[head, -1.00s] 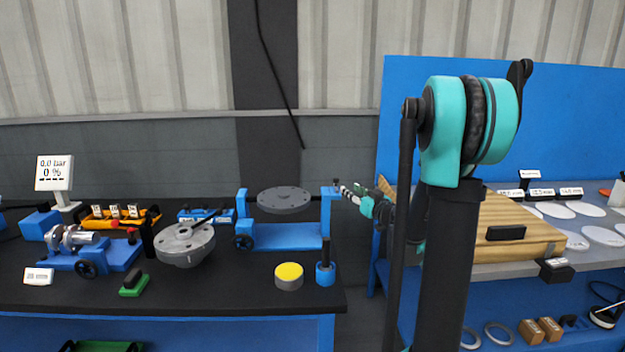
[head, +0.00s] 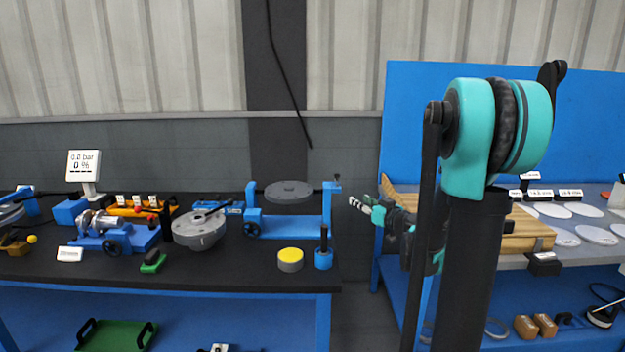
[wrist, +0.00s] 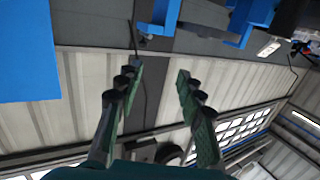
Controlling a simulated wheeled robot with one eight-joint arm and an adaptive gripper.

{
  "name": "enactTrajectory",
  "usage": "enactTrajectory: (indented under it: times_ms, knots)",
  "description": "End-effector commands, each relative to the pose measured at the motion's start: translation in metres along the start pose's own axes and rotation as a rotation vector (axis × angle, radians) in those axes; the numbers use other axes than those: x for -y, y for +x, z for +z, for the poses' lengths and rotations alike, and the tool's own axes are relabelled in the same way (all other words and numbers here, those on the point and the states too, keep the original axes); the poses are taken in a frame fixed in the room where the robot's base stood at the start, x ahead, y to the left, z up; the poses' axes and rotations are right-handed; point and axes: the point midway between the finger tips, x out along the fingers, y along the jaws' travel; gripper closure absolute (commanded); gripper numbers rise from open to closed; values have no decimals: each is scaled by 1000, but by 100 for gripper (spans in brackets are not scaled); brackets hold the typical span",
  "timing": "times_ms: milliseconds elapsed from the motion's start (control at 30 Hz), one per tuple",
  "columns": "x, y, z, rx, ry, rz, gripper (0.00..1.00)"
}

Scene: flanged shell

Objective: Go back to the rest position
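My gripper (head: 362,205) shows in the head view just right of the black bench's right end, in front of the gap between the two benches. In the wrist view its two green-padded fingers (wrist: 158,88) stand well apart with nothing between them. The wrist view looks past the fingers at the wall panels and windows, turned over, with blue bench parts at the top. My arm's teal and black joint covers part of the right bench in the head view.
The black bench (head: 120,274) carries a grey flanged shell (head: 199,232), a blue stand holding a grey disc (head: 289,192), a yellow-topped cylinder (head: 290,260) and a gauge display (head: 84,166). A wooden block (head: 525,228) and white discs lie on the right bench. A green tray (head: 118,336) sits below.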

Motion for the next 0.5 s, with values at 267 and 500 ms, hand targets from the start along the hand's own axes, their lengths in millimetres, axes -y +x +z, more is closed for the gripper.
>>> enactTrajectory:
  times_ms: [267, 500]
  knots:
    - [48, -23, 26, 144, 40, -75, 62]
    - [102, -73, 76, 397, 107, -118, 62]
